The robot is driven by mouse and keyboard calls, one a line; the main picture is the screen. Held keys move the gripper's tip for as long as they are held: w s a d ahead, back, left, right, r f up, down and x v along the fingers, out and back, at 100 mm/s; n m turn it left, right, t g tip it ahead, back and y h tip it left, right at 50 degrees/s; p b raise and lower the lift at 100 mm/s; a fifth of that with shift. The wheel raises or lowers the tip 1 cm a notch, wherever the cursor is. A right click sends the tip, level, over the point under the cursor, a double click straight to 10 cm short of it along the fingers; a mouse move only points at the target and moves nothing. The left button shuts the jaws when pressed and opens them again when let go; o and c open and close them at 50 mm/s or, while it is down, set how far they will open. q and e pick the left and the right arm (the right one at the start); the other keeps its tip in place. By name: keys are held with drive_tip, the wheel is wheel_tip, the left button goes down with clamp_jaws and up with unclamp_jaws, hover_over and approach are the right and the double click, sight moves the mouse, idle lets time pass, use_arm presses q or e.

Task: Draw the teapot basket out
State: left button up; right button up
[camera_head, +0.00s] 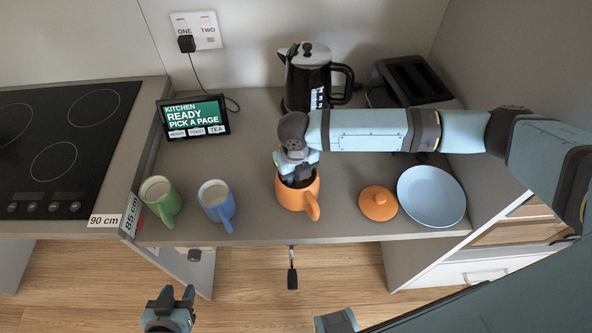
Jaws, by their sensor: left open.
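The orange teapot (291,199) stands on the counter, its handle pointing toward the front right. Its orange lid (378,203) lies on the counter to its right. My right gripper (297,180) points down into the teapot's open top, with its fingertips at or inside the mouth. The basket cannot be made out; the gripper and the teapot's wall cover the inside. Whether the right fingers are closed on anything does not show. My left gripper (170,298) is open and empty, low in front of the counter over the floor, away from the teapot.
A light blue plate (432,196) lies right of the lid. A blue mug (217,201) and a green mug (161,199) stand left. Behind are a tablet (192,117), a kettle (307,80) and a toaster (413,80). A crank (292,275) hangs below the front edge.

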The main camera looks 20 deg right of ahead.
clamp_jaws()
drive_tip(key=shift+r+p, duration=0.6)
drive_tip(key=shift+p, duration=0.2)
drive_tip(key=shift+r, duration=0.15)
idle(0.4)
drive_tip(key=shift+r+p, duration=1.45)
wheel_tip(320, 180, up, 6)
drive_tip(key=p, duration=0.5)
drive_tip(key=shift+f, duration=0.1)
